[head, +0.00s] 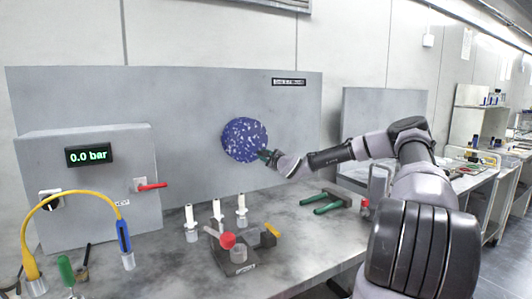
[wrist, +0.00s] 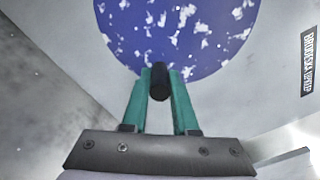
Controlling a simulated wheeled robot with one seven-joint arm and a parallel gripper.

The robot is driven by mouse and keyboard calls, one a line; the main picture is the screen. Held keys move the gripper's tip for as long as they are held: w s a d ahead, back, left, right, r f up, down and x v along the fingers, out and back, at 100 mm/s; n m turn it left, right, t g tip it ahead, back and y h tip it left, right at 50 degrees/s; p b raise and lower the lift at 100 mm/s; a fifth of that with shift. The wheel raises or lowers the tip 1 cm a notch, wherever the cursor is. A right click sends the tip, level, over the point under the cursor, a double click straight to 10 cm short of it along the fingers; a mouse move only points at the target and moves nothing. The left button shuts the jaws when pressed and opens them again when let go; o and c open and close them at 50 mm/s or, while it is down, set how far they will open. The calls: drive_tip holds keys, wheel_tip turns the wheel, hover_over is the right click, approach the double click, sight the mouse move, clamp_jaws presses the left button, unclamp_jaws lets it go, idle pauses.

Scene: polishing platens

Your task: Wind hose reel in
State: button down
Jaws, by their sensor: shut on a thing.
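A round blue disc with white speckles (head: 243,139) is mounted on the upright grey panel (head: 190,115) in the head view. It fills the top of the wrist view (wrist: 178,30), where its upper edge is cut off. A short dark knob (wrist: 159,82) stands out from its lower part. My gripper (wrist: 160,88) has its two green fingers shut on this knob, one on each side. In the head view my gripper (head: 266,155) is at the lower right edge of the disc. No hose can be made out on the disc.
On the bench stand several white-topped pieces (head: 217,211), a dark block with a red knob (head: 228,241), and green-handled pliers (head: 322,203). At left, a grey box (head: 90,215) has a 0.0 bar display, a red lever (head: 150,187) and a yellow hose (head: 75,194).

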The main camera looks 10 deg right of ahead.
drive_tip(key=a+m, duration=0.1)
drive_tip(key=f+m, duration=0.1)
drive_tip(key=m, duration=0.1)
drive_tip(key=shift+s+a+f, duration=0.15)
drive_tip(key=shift+s+a, duration=0.15)
drive_tip(key=shift+a, duration=0.1)
drive_tip(key=shift+s+a+f+m, duration=0.1)
drive_tip(key=shift+a+m, duration=0.25)
drive_tip(key=shift+m, duration=0.35)
drive_tip(key=shift+s+a+f+m, duration=0.1)
drive_tip(key=shift+a+m, duration=0.25)
drive_tip(key=shift+m, duration=0.35)
drive_tip(key=c, duration=0.7)
unclamp_jaws()
drive_tip(key=shift+s, duration=0.1)
approach(251, 157)
drive_tip(key=v, duration=0.6)
drive_tip(key=shift+r, duration=0.15)
